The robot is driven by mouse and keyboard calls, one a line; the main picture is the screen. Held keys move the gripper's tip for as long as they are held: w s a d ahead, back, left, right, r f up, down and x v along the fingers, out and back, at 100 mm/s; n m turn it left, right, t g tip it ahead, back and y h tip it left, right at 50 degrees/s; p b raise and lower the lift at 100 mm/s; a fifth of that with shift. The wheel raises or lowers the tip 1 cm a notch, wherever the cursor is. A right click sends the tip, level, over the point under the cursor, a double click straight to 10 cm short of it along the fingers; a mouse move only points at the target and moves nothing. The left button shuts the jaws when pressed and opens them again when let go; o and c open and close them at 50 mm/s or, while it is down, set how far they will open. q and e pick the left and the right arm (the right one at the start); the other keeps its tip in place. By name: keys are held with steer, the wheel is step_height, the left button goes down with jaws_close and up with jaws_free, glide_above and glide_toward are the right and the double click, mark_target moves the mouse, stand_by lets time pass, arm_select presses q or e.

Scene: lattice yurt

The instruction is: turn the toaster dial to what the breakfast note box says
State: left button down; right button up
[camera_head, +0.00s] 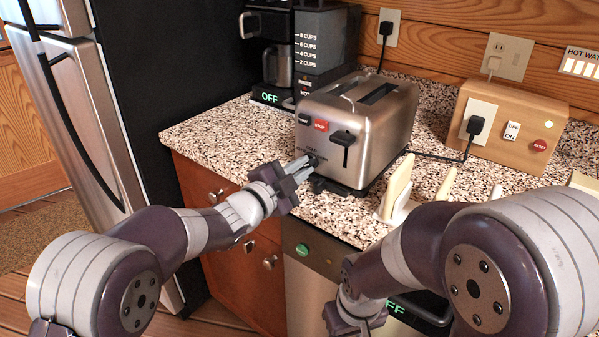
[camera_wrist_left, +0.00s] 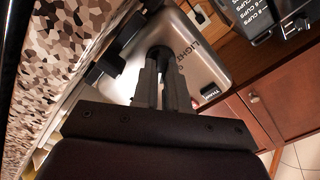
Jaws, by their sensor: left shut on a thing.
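The steel toaster (camera_head: 370,115) stands on the speckled counter, with a black lever (camera_head: 343,138) and a red button (camera_head: 321,125) on its front. My left gripper (camera_head: 301,167) reaches its front face from the left and is shut on the dark toaster dial (camera_head: 313,158). In the left wrist view the two fingers (camera_wrist_left: 163,85) close on the dial (camera_wrist_left: 160,53), beside the word LIGHT on the steel face (camera_wrist_left: 205,68). The fingers hide much of the dial, and its setting cannot be read. I cannot make out a breakfast note box.
A coffee maker (camera_head: 275,55) reading OFF stands behind left of the toaster. A wooden box (camera_head: 515,125) with a switch and red RESET button is at the right. White upright pieces (camera_head: 397,195) stand right of the toaster. Counter (camera_head: 215,135) left of it is clear.

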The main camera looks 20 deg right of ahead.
arm_select(q)
steer(key=shift+f, duration=0.15)
steer(key=c, duration=1.1)
jaws_free()
steer(key=shift+c, duration=0.2)
steer(key=v, duration=1.2)
steer(key=shift+s+a, duration=0.25)
steer(key=shift+s, duration=0.05)
